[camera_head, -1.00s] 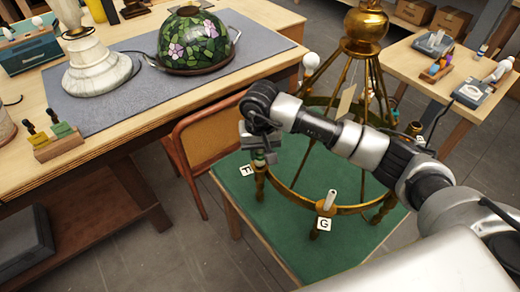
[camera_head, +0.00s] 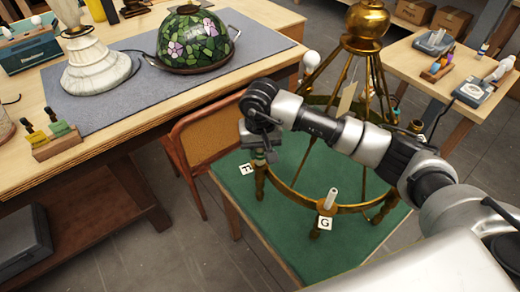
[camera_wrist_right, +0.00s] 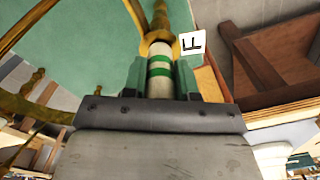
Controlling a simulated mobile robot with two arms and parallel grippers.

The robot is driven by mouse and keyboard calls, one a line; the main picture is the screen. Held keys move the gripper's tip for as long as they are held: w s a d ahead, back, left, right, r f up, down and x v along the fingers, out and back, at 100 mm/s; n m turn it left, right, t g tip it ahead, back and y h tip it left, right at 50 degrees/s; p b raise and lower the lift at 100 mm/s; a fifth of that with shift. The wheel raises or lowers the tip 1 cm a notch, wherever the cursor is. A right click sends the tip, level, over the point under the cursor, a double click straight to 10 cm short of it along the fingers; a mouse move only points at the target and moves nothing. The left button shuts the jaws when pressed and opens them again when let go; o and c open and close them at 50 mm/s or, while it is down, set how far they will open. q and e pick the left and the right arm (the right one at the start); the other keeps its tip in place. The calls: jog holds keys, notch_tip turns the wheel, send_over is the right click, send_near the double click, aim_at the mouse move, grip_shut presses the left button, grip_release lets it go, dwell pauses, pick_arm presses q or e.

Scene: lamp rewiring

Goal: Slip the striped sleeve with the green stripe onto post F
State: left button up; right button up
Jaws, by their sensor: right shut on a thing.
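The striped sleeve (camera_wrist_right: 160,70), white with green stripes, is between the fingers of my right gripper (camera_wrist_right: 160,82), which is shut on it. In the head view my right gripper (camera_head: 262,152) is over the ring of the brass lamp frame, at post F (camera_head: 260,182). In the wrist view the sleeve is in line with post F (camera_wrist_right: 160,22) and its far end meets the brass there. I cannot tell how far it is around the post. The F tag (camera_wrist_right: 193,43) is beside the post. My left gripper is not in view.
Post G (camera_head: 332,198) bears a pale tube on the ring's near side. The lamp frame stands on a green-topped table (camera_head: 290,255). A chair (camera_head: 207,140) and a workbench (camera_head: 105,145) with a stained-glass shade (camera_head: 195,40) are to the left.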

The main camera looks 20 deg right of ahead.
jog(key=shift+f+b, duration=0.15)
jog(key=shift+b, duration=0.15)
dwell(0.4)
jog(key=o, duration=1)
jog(key=shift+c, duration=0.2)
